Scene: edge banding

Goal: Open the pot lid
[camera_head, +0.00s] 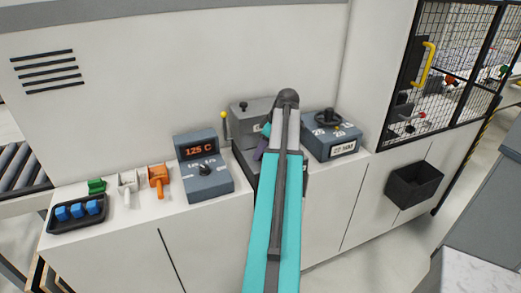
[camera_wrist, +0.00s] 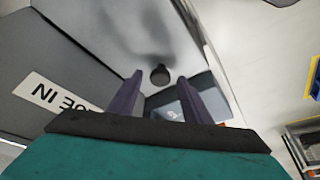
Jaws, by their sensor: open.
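The pot (camera_head: 254,107) is a grey box at the back of the counter in the head view, mostly hidden behind my arm. Its lid lies flat on top and looks closed, with a small black knob (camera_head: 243,105). In the wrist view the grey lid (camera_wrist: 110,35) fills the upper part, and the dark knob (camera_wrist: 160,74) appears between my two purple fingers. My gripper (camera_wrist: 160,76) is open and empty. Whether the fingers are level with the knob or short of it, I cannot tell. In the head view only a bit of my gripper (camera_head: 261,142) shows beside my arm.
A temperature box (camera_head: 205,167) reading 125 C stands left of the pot, with a yellow-tipped lever (camera_head: 224,117) between. A dial box (camera_head: 332,137) stands close on the right. Orange (camera_head: 158,180) and white (camera_head: 129,184) clamps and a black tray (camera_head: 64,224) lie farther left.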

